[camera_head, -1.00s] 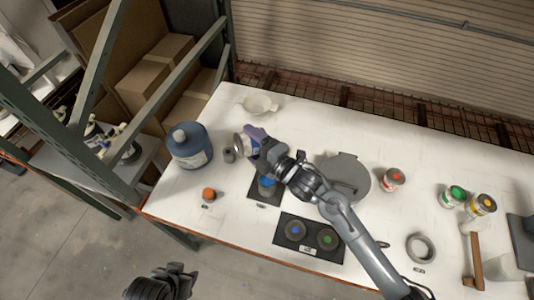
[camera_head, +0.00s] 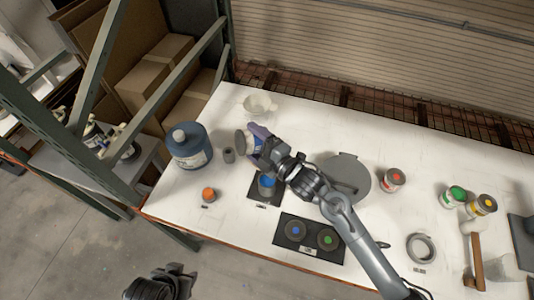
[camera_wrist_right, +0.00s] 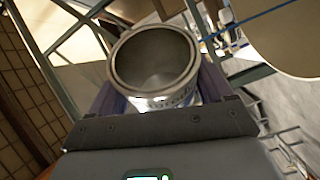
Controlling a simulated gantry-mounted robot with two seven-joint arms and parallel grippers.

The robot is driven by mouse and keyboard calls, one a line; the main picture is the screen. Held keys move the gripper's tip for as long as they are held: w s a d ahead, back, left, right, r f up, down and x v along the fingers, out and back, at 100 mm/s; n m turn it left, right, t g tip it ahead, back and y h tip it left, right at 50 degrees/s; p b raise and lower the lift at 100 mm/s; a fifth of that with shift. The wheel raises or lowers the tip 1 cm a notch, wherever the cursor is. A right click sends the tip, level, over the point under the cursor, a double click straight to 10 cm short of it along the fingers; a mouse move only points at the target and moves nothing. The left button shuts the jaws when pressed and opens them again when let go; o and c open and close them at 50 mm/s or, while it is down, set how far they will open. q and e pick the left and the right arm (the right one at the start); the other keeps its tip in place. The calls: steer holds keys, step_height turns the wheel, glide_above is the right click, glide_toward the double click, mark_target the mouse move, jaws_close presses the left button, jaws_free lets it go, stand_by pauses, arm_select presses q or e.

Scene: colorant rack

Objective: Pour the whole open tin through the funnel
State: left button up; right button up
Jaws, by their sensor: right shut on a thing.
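My right gripper (camera_head: 257,140) is shut on an open tin (camera_head: 250,146), held tilted above the left part of the table. In the head view its dark round end faces left. In the right wrist view, the open tin (camera_wrist_right: 155,62) shows its rim and a grey inside between the purple fingers; I cannot tell how much is left in it. A white, funnel-like bowl (camera_head: 259,103) stands near the back edge, apart from the tin. I cannot be sure it is the funnel. My left gripper (camera_head: 178,270) hangs off the front edge; its opening is unclear.
An orange-topped item (camera_head: 209,195) sits nearer the front.

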steer(key=shift+w+d+r+m, duration=0.1)
steer(key=shift+d+m, duration=0.05)
steer(key=shift+m, duration=0.35)
steer(key=shift+d+r+m+t+y+b, duration=0.1)
steer(key=shift+d+m+t+y+b, duration=0.1)
steer(key=shift+m+t+y+b, duration=0.3)
stand_by(0.4)
steer(key=shift+r+p, duration=0.1)
steer(key=shift+p, duration=0.2)
steer(key=shift+a+n+g+h+p, duration=0.35)
steer(key=shift+n+g+h+p, duration=0.15)
steer(key=shift+n, duration=0.5)
steer(key=shift+s+a+f+n+h, duration=0.2)
steer(key=shift+a+f+n+h, duration=0.15)
steer(key=shift+n, duration=0.55)
steer(key=shift+a+f+n+g+h, duration=0.1)
steer(key=shift+f+n+g+h, duration=0.2)
steer(key=shift+n, duration=0.1)
steer(key=shift+s+f, duration=0.1)
